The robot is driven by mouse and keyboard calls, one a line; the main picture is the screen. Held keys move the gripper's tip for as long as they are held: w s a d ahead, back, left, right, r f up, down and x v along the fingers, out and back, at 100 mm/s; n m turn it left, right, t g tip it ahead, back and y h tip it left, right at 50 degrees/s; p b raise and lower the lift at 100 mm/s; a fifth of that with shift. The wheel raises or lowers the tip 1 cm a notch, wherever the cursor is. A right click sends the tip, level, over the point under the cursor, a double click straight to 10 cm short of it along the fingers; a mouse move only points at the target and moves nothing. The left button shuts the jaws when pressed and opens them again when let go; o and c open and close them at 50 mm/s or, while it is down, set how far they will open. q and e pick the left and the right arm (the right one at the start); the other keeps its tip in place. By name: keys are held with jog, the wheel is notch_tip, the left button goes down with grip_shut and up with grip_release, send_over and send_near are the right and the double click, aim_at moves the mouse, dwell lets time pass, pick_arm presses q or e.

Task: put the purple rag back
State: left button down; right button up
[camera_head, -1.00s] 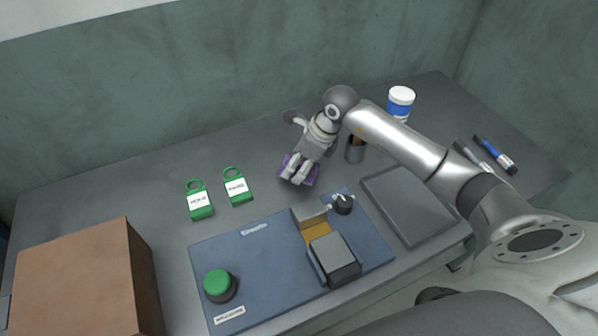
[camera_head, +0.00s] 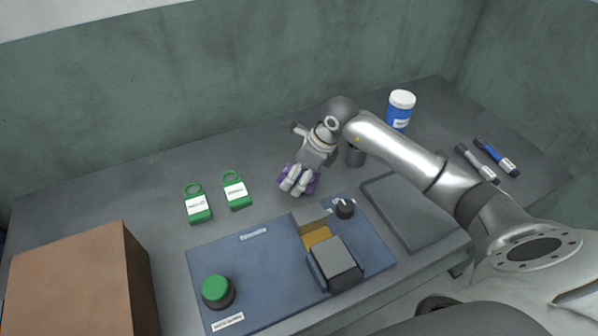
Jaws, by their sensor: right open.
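The purple rag (camera_head: 313,186) lies on the grey table behind the blue panel, partly hidden under my right gripper (camera_head: 295,187). My right gripper points down at the rag with its fingers open, on or just above it; I cannot tell whether they touch. My right arm comes in from the right. My left gripper does not show.
A blue panel (camera_head: 225,262) with a green button (camera_head: 216,288), a black knob (camera_head: 344,208) and a grey block (camera_head: 337,262) lies in front. Two green tags (camera_head: 197,204), a brown box (camera_head: 70,280), a grey tray (camera_head: 408,215), a blue-white jar (camera_head: 400,110) and markers (camera_head: 495,156) stand around.

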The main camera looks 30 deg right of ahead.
jog(key=shift+r, duration=0.3)
jog(key=v, duration=1.1)
jog(key=shift+s+r, duration=0.15)
jog(key=shift+r, duration=0.15)
jog(key=shift+d, duration=0.1)
